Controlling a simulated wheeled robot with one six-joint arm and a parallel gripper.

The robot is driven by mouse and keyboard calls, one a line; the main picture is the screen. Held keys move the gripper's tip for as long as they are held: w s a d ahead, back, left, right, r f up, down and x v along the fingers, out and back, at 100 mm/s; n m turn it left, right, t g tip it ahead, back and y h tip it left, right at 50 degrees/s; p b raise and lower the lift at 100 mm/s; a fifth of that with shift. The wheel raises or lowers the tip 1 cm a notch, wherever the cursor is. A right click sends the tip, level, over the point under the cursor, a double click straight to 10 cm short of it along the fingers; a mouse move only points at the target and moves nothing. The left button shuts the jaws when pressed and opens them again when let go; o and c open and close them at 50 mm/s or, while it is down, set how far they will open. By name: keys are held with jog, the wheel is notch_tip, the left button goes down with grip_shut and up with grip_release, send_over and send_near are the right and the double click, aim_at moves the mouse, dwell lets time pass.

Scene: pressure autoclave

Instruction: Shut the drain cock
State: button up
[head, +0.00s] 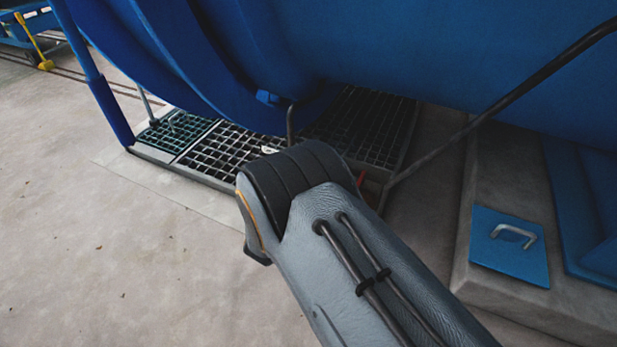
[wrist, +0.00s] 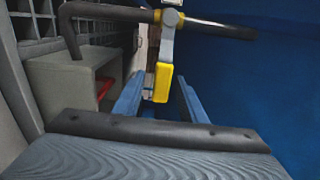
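The drain cock shows in the wrist view as a grey lever (wrist: 167,45) with a yellow grip (wrist: 162,84), set on a dark pipe (wrist: 110,12) with yellow bands. The lever points down the picture from the pipe. My gripper (wrist: 161,78) is open, its two blue fingers left and right of the yellow grip. Gaps show on both sides; I cannot tell how deep the grip lies between them. In the head view my arm hides the gripper and most of the cock; a bent pipe (head: 290,125) comes down beside the blue vessel.
The blue vessel (head: 420,70) fills the space above and right. Floor gratings (head: 225,150) lie below it. A dark pipe (head: 500,95) slants down at right, near a plinth with a blue hatch plate (head: 509,258). A red object (wrist: 104,88) shows at left. Concrete floor (head: 110,250) is clear.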

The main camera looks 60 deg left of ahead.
jog(key=p+v, duration=0.2)
jog(key=v, duration=0.5)
jog(key=shift+s+d+p, duration=0.25)
jog(key=shift+s+p, duration=0.05)
jog(key=shift+p, duration=0.1)
dwell(0.5)
